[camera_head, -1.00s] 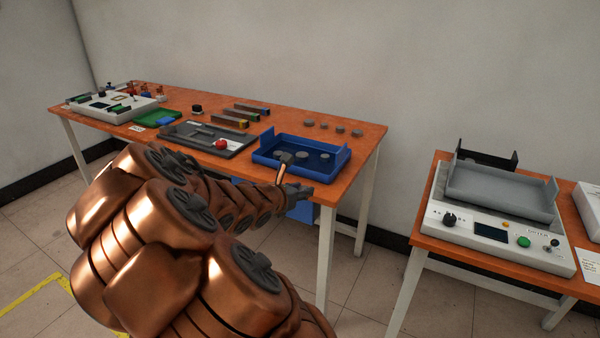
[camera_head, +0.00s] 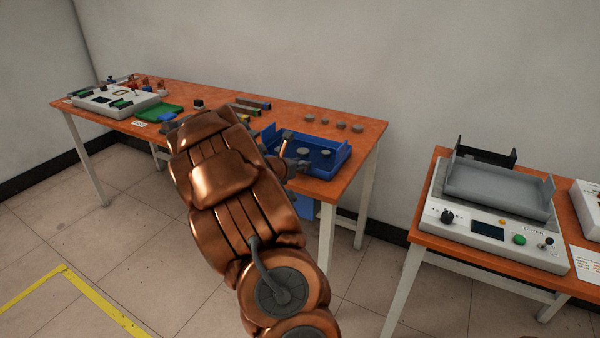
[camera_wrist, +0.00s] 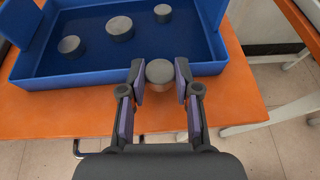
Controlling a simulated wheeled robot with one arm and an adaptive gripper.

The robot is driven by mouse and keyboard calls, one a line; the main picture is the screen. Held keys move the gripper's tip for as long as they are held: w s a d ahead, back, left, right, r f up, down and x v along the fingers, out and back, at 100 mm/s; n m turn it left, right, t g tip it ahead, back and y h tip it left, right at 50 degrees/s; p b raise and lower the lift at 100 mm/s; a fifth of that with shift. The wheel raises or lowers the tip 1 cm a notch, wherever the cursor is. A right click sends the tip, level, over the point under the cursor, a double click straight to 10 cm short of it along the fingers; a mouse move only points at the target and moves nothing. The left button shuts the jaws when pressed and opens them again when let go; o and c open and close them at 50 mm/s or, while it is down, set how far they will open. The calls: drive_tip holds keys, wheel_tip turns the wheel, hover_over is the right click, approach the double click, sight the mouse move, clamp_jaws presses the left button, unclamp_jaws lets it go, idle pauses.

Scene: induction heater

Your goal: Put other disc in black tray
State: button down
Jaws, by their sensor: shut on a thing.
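My gripper (camera_wrist: 160,80) is shut on a grey disc (camera_wrist: 159,72) in the wrist view, just outside the front wall of the blue tray (camera_wrist: 100,73). Several grey discs lie in view; three are inside the blue tray, one of them a light grey disc (camera_wrist: 120,28). In the head view my gripper (camera_head: 297,166) is partly hidden by my arm at the front of the blue tray (camera_head: 339,160). On the right table, a dark tray-like piece with a black upright wall (camera_head: 484,149) stands behind a grey tray (camera_head: 498,188).
The grey tray sits on a white control unit (camera_head: 448,236) with knobs and a green button. Several discs (camera_head: 340,124) lie behind the blue tray. A green tray (camera_head: 160,112) and another white unit (camera_head: 97,103) are farther left. A floor gap separates the tables.

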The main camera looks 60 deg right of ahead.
sight(299, 180)
drive_tip(key=shift+f, duration=1.75)
drive_tip(key=shift+f, duration=0.1)
drive_tip(key=c, duration=0.8)
unclamp_jaws()
drive_tip(key=shift+a+r, duration=0.15)
drive_tip(key=shift+r, duration=0.05)
drive_tip(key=v, duration=1.1)
drive_tip(key=shift+a, duration=0.4)
drive_tip(key=shift+r, duration=0.1)
